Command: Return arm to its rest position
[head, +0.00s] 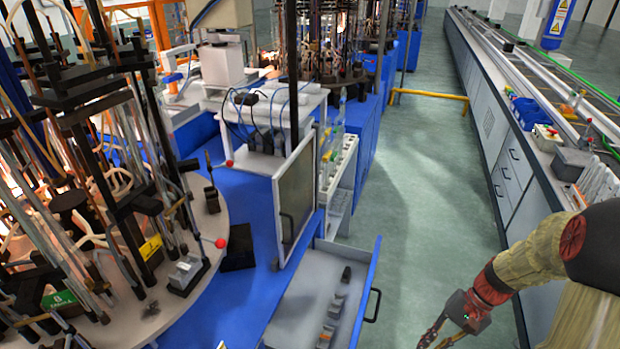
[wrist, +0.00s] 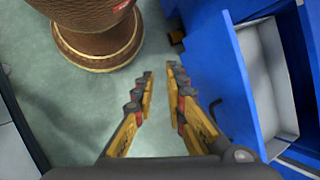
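My arm (head: 540,255) comes in from the lower right of the head view, bent down over the floor of the aisle. My gripper (head: 430,338) is at the bottom edge there, partly cut off. In the wrist view my gripper (wrist: 160,78) has its two yellow-and-dark fingers apart, with bare floor showing between them. Nothing is held. The gripper is to the right of the open drawer and apart from it.
An open grey drawer (head: 300,310) with a blue front holds several small dark pieces; it also shows in the wrist view (wrist: 262,70). A cabinet door (head: 298,190) stands open behind it. A long grey counter (head: 515,150) lines the right. The aisle floor (head: 430,170) between is clear.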

